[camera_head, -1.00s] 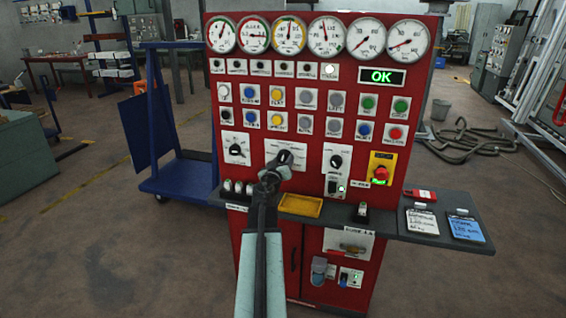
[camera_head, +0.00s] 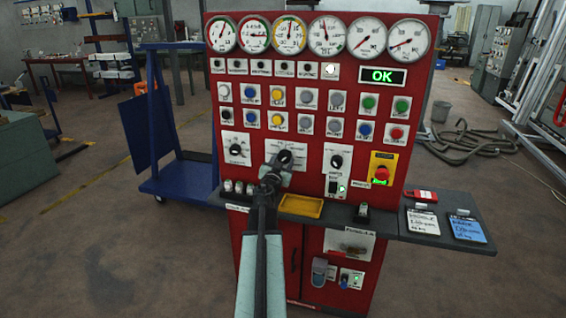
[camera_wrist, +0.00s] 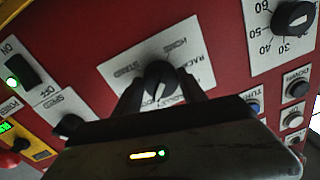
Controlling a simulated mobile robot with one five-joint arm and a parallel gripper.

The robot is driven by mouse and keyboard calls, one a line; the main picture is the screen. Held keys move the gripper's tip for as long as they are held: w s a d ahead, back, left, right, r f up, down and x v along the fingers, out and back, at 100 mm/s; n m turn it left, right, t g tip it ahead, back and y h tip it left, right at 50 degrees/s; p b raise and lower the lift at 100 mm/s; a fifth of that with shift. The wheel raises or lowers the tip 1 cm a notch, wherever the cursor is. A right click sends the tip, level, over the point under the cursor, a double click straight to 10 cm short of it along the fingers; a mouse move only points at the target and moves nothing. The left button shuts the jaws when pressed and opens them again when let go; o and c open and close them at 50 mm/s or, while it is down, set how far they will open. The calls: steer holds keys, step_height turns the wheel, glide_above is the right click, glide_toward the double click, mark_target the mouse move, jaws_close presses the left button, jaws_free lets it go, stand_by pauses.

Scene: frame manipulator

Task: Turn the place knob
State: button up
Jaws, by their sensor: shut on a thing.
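A black rotary knob (camera_head: 285,157) sits on a white label plate in the middle of the red panel's lower knob row. In the wrist view the same knob (camera_wrist: 160,78) has a white pointer line, and its plate carries partly readable lettering around it. My gripper (camera_head: 275,168) is at this knob, with the arm reaching up from the bottom of the head view. In the wrist view my gripper's dark fingers (camera_wrist: 163,88) are shut on the knob, one on each side. The knob's lower part is hidden behind the gripper body.
A numbered-dial knob (camera_head: 235,150) is to the left and another knob (camera_head: 336,161) to the right. Rows of push buttons and round gauges are above. A red emergency stop (camera_head: 381,173) is at the right. A dark shelf (camera_head: 385,218) with a yellow tray (camera_head: 301,206) juts out below.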

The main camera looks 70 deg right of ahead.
stand_by(0.3)
steer(key=o, duration=1.4)
steer(key=shift+d, duration=0.1)
steer(key=shift+c, duration=0.2)
steer(key=a, duration=0.7)
steer(key=shift+s+a, duration=0.4)
